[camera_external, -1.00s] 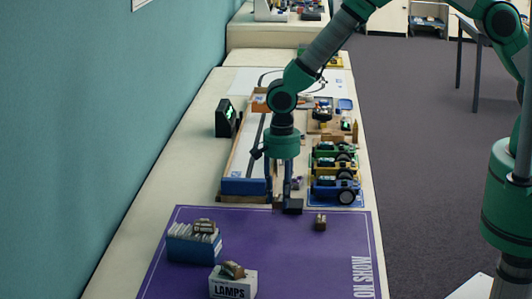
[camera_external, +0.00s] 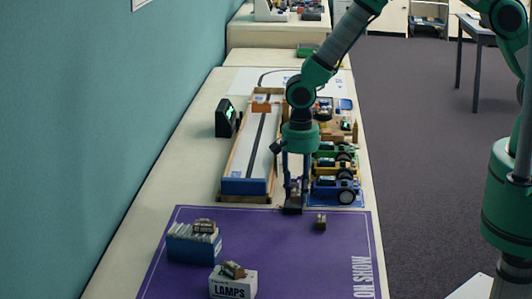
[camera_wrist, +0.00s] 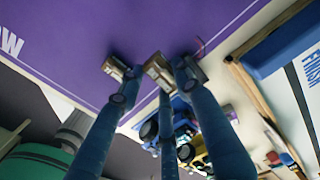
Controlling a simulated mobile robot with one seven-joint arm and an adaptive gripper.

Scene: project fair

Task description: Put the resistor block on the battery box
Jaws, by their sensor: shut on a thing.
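My gripper (camera_external: 294,201) is low over the far edge of the purple mat, fingers pointing down. It is shut on a small block, which I take as the resistor block; its markings are too small to read. In the wrist view a pale beige face (camera_wrist: 157,70) shows between the blue fingers, and the fingers hide much of it. A blue box with pale upright strips (camera_external: 192,246) stands at the mat's left with a small brown block on top. A white box marked LAMPS (camera_external: 233,286) stands nearer, also with a block on top. I cannot read which is the battery box.
Another small block (camera_external: 320,222) lies on the mat (camera_external: 290,250), just right of my gripper. Toy cars (camera_external: 336,172) stand close behind it to the right. A walled track (camera_external: 245,186) lies behind left.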

